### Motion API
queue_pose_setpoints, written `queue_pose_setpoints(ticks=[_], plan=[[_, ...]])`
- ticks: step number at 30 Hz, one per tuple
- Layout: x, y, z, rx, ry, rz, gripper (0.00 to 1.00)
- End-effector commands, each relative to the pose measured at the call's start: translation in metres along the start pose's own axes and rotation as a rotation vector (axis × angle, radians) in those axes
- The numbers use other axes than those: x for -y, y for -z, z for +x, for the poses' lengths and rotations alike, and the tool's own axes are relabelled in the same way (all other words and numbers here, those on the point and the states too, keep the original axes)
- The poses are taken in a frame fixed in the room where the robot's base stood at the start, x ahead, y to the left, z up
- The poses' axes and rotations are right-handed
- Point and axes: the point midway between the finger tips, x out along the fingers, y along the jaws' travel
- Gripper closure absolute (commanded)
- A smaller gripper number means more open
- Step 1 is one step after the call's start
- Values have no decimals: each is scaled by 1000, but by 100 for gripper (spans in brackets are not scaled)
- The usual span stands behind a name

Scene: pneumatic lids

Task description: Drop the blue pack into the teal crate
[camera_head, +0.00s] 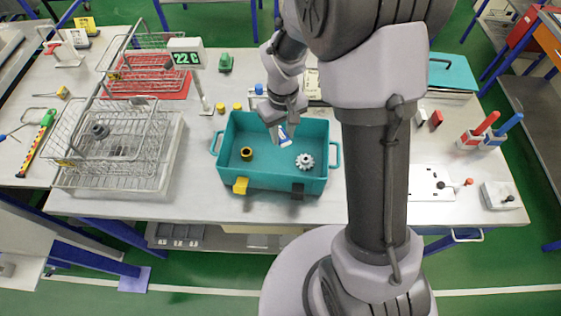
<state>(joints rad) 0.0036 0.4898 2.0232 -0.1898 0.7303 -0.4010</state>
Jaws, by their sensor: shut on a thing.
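The teal crate (228,178) stands open on the workbench in front of me, with a handle at each side. My gripper (282,132) is over the crate's right half, pointing down. It is shut on the small blue pack (285,141), which shows blue and white between the fingers. The pack appears to be within the crate's outline; its exact height above the crate floor is hard to tell. Part of the crate's right end is near my arm.
Wire baskets (112,135) on a grey tray stand left of the crate. A display reading 22 C (186,53) stands behind it on a post. A teal lid (452,72) lies at back right. Red and blue handled tools (480,131) stand at right. My arm hides the middle right.

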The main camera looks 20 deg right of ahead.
Motion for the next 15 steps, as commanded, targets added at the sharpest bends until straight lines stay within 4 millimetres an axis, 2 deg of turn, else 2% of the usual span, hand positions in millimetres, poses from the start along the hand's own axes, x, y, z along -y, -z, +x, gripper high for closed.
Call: queue_pose_setpoints(ticks=[1,7,8,9,11,15], plan=[[0,0,5,0,0,0,100],[0,0,3,-1,0,0,100],[0,0,3,-1,0,0,66],[0,0,3,-1,0,0,58],[0,0,3,-1,0,0,47],[0,0,3,-1,0,0,45]])
